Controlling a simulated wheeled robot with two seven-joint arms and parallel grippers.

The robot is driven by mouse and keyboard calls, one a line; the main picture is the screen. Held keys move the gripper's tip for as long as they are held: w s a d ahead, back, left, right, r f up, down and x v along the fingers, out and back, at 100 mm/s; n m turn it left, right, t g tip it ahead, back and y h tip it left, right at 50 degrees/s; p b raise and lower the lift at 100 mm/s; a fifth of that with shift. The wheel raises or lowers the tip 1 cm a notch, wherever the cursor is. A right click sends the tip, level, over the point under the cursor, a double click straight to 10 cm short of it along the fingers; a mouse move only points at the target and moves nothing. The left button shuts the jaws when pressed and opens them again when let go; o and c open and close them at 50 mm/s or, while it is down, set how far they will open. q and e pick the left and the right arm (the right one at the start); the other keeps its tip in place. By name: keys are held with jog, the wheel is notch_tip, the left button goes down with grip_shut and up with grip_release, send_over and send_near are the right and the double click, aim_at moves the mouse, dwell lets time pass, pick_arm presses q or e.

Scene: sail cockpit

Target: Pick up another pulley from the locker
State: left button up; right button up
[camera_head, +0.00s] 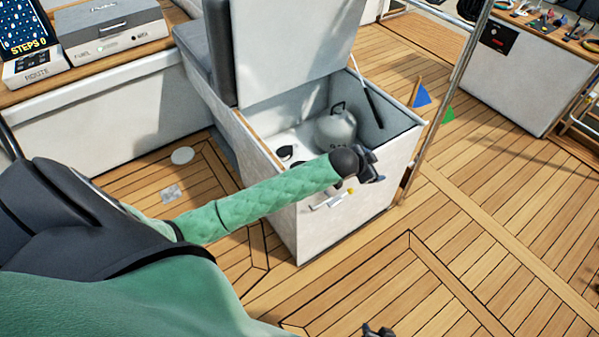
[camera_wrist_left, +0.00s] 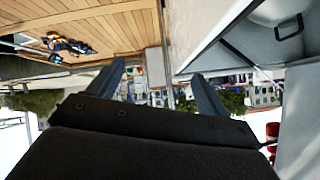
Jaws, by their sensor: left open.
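The locker (camera_head: 345,222) is a white box with its lid raised. Inside on its white floor lie a dark rounded object (camera_head: 285,153), which looks like a pulley, and another dark item (camera_head: 297,164) close by, partly hidden by my left arm. My left gripper (camera_head: 371,164) is over the locker's front wall, right of these items and apart from them. In the left wrist view its two fingers (camera_wrist_left: 158,88) are spread with nothing between them. Only a dark tip of my right gripper (camera_head: 378,331) shows at the bottom edge, over the deck.
A grey gas bottle (camera_head: 336,129) stands inside the locker; it also shows in the left wrist view (camera_wrist_left: 285,12). A dark strut (camera_head: 366,99) props the lid. A metal pole (camera_head: 452,85) rises right of the locker.

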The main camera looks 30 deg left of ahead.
pick_arm(q)
jog(key=w+a+r+g+y, duration=0.2)
jog(key=w+a, duration=0.5)
jog(key=a, duration=0.5)
jog(key=s+a+f+n+g, duration=0.1)
jog(key=s+a+f+g, duration=0.1)
jog(key=s+a+f, duration=0.1)
jog(key=s+a+f+n+g, duration=0.1)
jog(key=s+a+f+g, duration=0.2)
jog(key=a, duration=0.3)
jog(key=s+a+f+n+g+y, duration=0.1)
jog(key=s+a+f+g, duration=0.1)
jog(key=s+a+f, duration=0.1)
jog(key=shift+a+f+n+g, duration=0.4)
jog(key=shift+a+f, duration=0.45)
jog(key=shift+a, duration=0.25)
jog(key=shift+f, duration=0.35)
jog(key=shift+w+a+f, duration=0.1)
jog(key=shift+w+f, duration=0.05)
jog(key=shift+f, duration=1.6)
jog(key=shift+w+f, duration=0.1)
jog(key=shift+f, duration=1.65)
jog(key=c, duration=1.1)
